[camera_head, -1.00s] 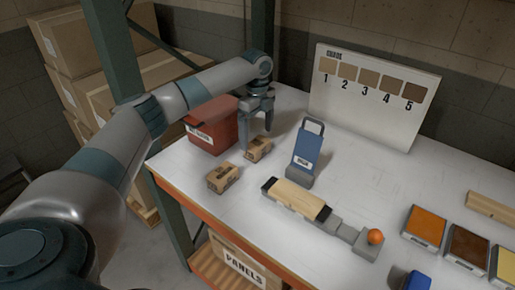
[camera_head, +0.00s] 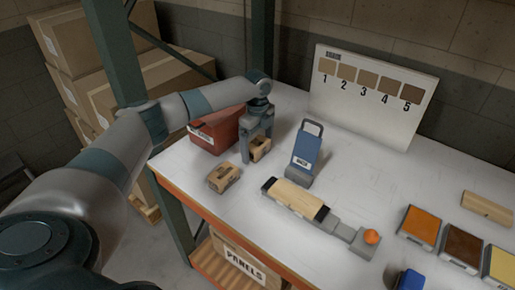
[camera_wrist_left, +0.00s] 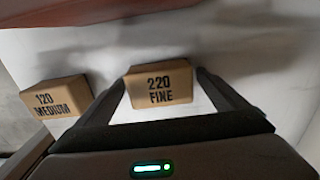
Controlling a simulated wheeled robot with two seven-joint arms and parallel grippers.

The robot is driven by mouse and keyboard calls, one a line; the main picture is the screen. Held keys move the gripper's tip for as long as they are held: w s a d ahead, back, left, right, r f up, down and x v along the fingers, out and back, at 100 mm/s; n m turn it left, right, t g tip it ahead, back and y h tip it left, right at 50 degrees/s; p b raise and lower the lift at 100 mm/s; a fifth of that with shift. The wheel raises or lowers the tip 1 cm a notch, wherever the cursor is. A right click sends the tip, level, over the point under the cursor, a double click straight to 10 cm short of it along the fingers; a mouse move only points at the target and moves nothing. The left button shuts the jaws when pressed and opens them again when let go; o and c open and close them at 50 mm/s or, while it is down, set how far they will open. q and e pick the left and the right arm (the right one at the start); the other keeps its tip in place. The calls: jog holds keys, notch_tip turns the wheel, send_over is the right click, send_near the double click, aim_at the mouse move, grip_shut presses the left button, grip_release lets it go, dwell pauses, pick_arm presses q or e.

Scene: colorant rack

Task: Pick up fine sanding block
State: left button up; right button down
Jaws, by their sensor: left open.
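The fine sanding block is a small tan block marked "220 FINE" (camera_wrist_left: 159,84) in the left wrist view. It also shows in the head view (camera_head: 262,146), partly behind a finger. My left gripper (camera_head: 257,155) is open, pointing down, with its fingers on either side of the fine block. In the left wrist view its fingers (camera_wrist_left: 165,95) flank the block; I cannot tell whether they touch it. The medium sanding block, marked "120 MEDIUM" (camera_wrist_left: 57,97), lies to the left and shows in the head view (camera_head: 223,177). My right gripper is not in view.
A red bin (camera_head: 215,132) stands close behind the left gripper. A blue upright holder (camera_head: 305,150) and a clamped wooden piece (camera_head: 294,197) stand to the right. A numbered swatch board (camera_head: 370,97) is at the back. Colour blocks (camera_head: 420,226) lie at the right.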

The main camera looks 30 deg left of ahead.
aim_at(258, 143)
pick_arm(q)
jog(key=c, duration=1.2)
jog(key=shift+o, duration=0.2)
jog(key=shift+r, duration=0.1)
jog(key=shift+r+b, duration=0.3)
jog(key=shift+r, duration=0.25)
notch_tip(258, 143, up, 9)
jog(key=shift+f+b, duration=0.1)
jog(key=shift+b, duration=1.1)
